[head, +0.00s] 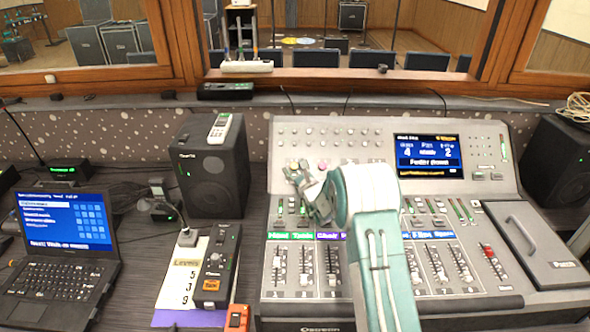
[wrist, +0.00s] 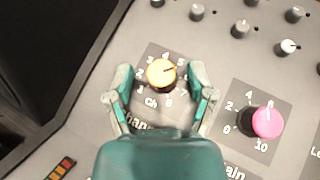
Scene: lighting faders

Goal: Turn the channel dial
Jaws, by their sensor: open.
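The channel dial (wrist: 161,73) is a yellow-topped knob on a dark numbered plate, with "Chan..." lettering partly hidden below it, in the wrist view. Its white pointer mark points right, between the 5 and the 6 or so; the exact number is hard to tell. My gripper (wrist: 160,82) is open, with one finger on each side of the dial and gaps between fingers and knob.
A pink knob (wrist: 267,122) sits right of the dial, and small grey knobs (wrist: 242,29) lie above. A screen (head: 430,156) is on the console's upright panel. A black speaker (head: 212,165) stands to the left, near a laptop (head: 65,245).

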